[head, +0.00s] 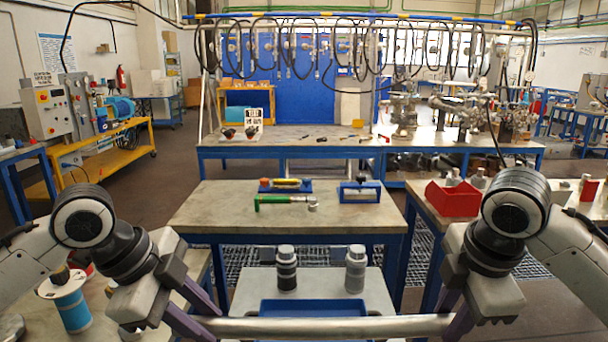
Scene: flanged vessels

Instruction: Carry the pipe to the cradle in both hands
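The pipe (330,327) is a long pale metal tube lying level across the bottom of the head view. My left gripper (208,312) has its purple fingers at the pipe's left end. My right gripper (458,318) has its fingers at the right end. Both appear closed around the pipe, though the lower fingertips are partly cut off by the frame edge.
Two dark-and-grey bottles (287,268) (355,268) and a blue tray (312,307) are on the low table. Behind it, a workbench (215,205) carries a green-handled tool (285,200) and blue stands (360,191). A red bin (453,198) is at right, a blue spool (72,305) at left.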

